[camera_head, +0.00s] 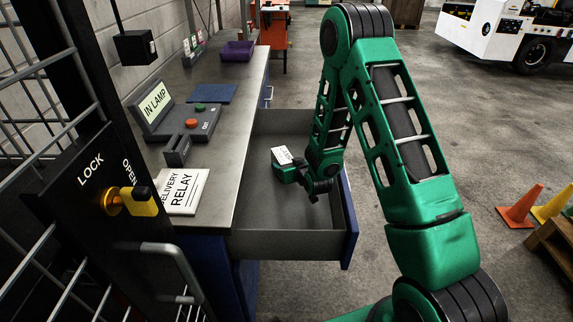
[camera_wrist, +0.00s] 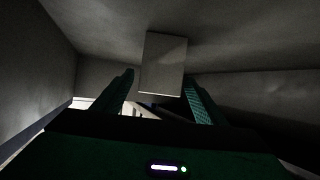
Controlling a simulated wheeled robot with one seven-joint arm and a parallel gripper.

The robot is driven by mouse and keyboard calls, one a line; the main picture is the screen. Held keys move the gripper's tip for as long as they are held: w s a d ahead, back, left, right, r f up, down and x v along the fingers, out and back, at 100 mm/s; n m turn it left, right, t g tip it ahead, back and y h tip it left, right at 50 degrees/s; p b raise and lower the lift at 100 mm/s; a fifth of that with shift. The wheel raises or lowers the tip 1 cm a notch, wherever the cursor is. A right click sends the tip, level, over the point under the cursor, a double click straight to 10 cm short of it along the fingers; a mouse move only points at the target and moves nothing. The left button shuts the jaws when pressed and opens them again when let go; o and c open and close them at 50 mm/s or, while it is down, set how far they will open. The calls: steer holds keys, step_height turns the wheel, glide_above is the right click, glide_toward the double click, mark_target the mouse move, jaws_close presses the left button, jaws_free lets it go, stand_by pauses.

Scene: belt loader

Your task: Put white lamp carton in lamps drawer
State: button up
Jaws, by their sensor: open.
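The white lamp carton (camera_head: 283,154) shows in the head view inside the open drawer (camera_head: 265,243), its pale top with dark print facing up. In the wrist view the carton (camera_wrist: 163,62) is a plain grey box in shadow, between and slightly beyond the two fingers. My gripper (camera_head: 290,166) reaches down into the drawer with its fingers open on either side of the carton. In the wrist view a gap shows beside the right finger; contact at the left finger is unclear. The carton's underside is hidden in the head view.
The grey bench (camera_head: 225,150) carries an "IN LAMP" sign (camera_head: 154,104), a button box (camera_head: 193,121), a blue mat (camera_head: 213,94) and a "DELIVERY RELAY" card (camera_head: 187,192). A lock panel (camera_head: 110,190) and wire cage stand at left. Cones (camera_head: 520,207) stand at right on open floor.

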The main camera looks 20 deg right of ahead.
steer(key=v, duration=0.7)
steer(key=shift+w, duration=0.15)
